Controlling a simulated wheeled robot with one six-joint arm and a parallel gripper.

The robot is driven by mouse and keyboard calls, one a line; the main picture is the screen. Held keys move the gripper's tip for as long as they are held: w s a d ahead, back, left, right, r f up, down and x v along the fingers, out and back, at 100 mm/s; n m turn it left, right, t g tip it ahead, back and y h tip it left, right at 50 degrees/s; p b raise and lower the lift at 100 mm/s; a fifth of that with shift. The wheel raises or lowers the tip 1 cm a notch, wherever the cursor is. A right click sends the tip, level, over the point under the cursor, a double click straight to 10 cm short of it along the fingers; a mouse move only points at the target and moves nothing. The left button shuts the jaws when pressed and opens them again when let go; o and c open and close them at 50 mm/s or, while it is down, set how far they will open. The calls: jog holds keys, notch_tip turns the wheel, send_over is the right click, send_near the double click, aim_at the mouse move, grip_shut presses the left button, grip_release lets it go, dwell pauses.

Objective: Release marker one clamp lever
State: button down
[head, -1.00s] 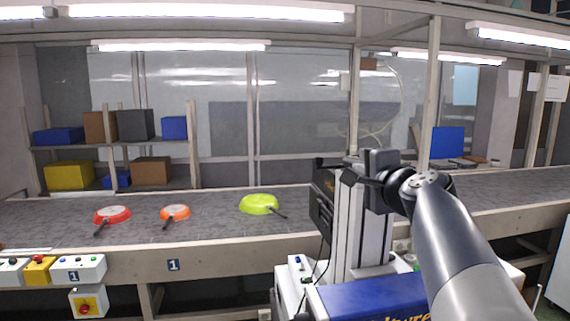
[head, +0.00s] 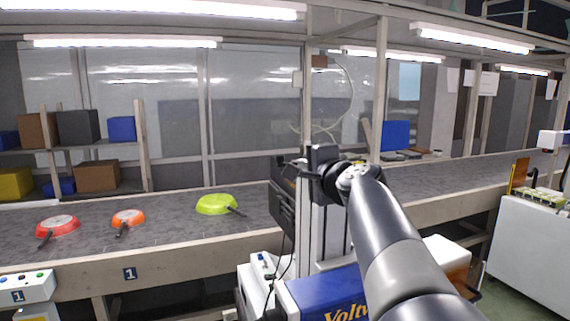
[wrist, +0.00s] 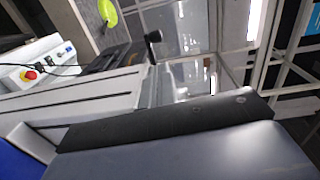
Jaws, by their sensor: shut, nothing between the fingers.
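My gripper (head: 284,162) shows small and dark at the end of my arm in the head view, pointing left above the conveyor. It is shut and empty, and well apart from the marker plates. Another 1 (head: 17,296) is on the white button box at the left edge. I cannot make out a clamp lever in either view. The wrist view is tilted and mostly filled by close grey and black parts.
The long conveyor (head: 160,245) carries a red pan (head: 58,227), an orange pan (head: 128,219) and a green pan (head: 216,204). The green pan also shows in the wrist view (wrist: 108,14). A shelf with boxes (head: 78,127) stands behind. A white cabinet (head: 530,245) stands at right.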

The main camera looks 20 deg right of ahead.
jog(key=w+p, duration=0.2)
jog(key=w, duration=0.6)
jog(key=shift+f, duration=0.3)
jog(key=shift+d, duration=0.1)
